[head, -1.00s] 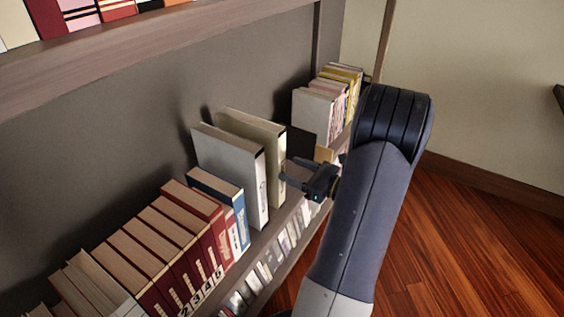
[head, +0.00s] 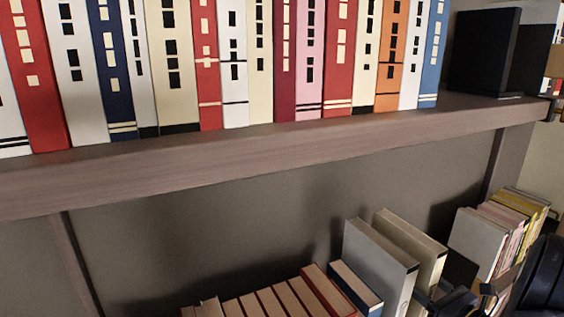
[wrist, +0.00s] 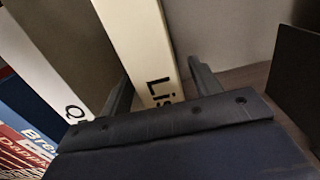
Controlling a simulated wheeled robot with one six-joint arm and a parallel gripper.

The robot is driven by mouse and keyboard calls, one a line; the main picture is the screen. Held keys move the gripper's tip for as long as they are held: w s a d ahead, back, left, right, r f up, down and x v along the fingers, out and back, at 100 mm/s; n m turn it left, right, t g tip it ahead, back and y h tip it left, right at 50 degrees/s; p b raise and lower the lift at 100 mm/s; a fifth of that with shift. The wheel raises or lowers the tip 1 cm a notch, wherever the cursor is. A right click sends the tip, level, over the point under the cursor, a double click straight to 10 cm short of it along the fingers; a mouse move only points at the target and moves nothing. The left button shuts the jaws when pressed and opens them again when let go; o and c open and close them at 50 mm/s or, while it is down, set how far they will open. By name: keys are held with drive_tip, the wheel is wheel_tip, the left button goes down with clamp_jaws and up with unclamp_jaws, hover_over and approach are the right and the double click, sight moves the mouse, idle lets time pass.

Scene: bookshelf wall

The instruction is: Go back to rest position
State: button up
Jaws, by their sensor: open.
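My gripper (wrist: 160,92) is open in the wrist view, with one finger on each side of the spine of a cream book (wrist: 150,40). I cannot tell whether the fingers touch it. In the head view my gripper (head: 438,296) is at the lower right, partly cut off, in front of the cream book (head: 425,262). The cream book stands upright on the lower shelf beside a taller-looking grey book (head: 385,262). The wrist view also shows the grey book (wrist: 60,50) to the left.
An upper shelf board (head: 250,165) with a row of colourful books runs above. Red books (head: 325,290) and a blue book (head: 355,288) stand left of the grey one. Pale and yellow books (head: 495,235) stand to the right. A dark panel (wrist: 297,80) is right of my gripper.

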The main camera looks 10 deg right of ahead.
drive_tip(key=x, duration=0.3)
drive_tip(key=shift+w+r, duration=0.2)
drive_tip(key=shift+w, duration=0.05)
